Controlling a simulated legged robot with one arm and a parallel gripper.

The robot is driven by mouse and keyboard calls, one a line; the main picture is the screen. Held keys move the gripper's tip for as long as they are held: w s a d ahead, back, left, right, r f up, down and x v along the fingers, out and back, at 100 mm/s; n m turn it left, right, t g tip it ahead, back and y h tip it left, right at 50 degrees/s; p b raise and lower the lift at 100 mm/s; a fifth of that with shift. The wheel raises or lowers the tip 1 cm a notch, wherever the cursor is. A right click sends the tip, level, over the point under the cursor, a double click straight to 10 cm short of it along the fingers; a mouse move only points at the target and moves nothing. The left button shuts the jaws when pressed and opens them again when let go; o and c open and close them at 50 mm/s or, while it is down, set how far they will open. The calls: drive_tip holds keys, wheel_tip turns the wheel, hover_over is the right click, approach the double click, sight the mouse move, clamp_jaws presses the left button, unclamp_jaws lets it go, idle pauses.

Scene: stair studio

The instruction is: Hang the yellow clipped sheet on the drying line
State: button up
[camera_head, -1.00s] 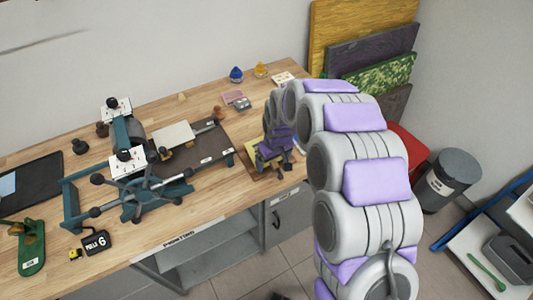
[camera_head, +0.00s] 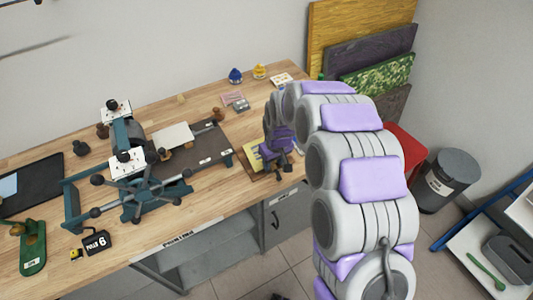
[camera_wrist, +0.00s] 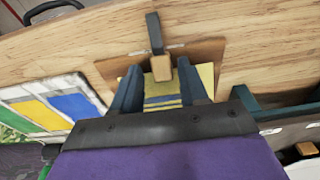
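The yellow sheet (camera_head: 252,153) lies on a brown board at the right end of the wooden bench, partly hidden by my gripper (camera_head: 280,158). In the wrist view the yellow sheet (camera_wrist: 165,88), with darker stripes, shows between and beyond the two dark fingers of my gripper (camera_wrist: 160,88). The fingers are apart, with nothing seen held between them. A dark clip with a tan block (camera_wrist: 160,65) sits at the sheet's far edge, just ahead of the fingers. I cannot clearly make out the drying line.
A teal press (camera_head: 130,165) fills the bench's middle left. Small bottles (camera_head: 236,76) stand at the back. Leaning boards (camera_head: 365,60), a red object (camera_head: 404,145) and a grey bin (camera_head: 448,180) are to the right. A faint dark streak marks the wall at upper left.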

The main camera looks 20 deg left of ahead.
sight(273, 163)
drive_tip(key=shift+w+a+r, duration=0.15)
drive_tip(key=shift+a+r, duration=0.15)
drive_tip(key=shift+r, duration=0.5)
drive_tip(key=shift+c, duration=1.4)
wheel_tip(273, 163, up, 2)
drive_tip(key=shift+r+p, duration=0.1)
drive_tip(key=shift+p, duration=0.5)
drive_tip(key=c, duration=0.5)
wheel_tip(273, 163, up, 2)
drive_tip(key=shift+d+p, duration=0.15)
drive_tip(key=shift+p, duration=0.15)
clamp_jaws()
drive_tip(key=shift+r+p, duration=0.45)
drive_tip(key=shift+r, duration=0.7)
drive_tip(key=s+d+r, duration=0.3)
drive_tip(key=s+d, duration=0.3)
drive_tip(key=d, duration=0.1)
drive_tip(key=shift+s+d+p, duration=0.2)
drive_tip(key=shift+s+p, duration=0.05)
drive_tip(key=shift+p, duration=0.15)
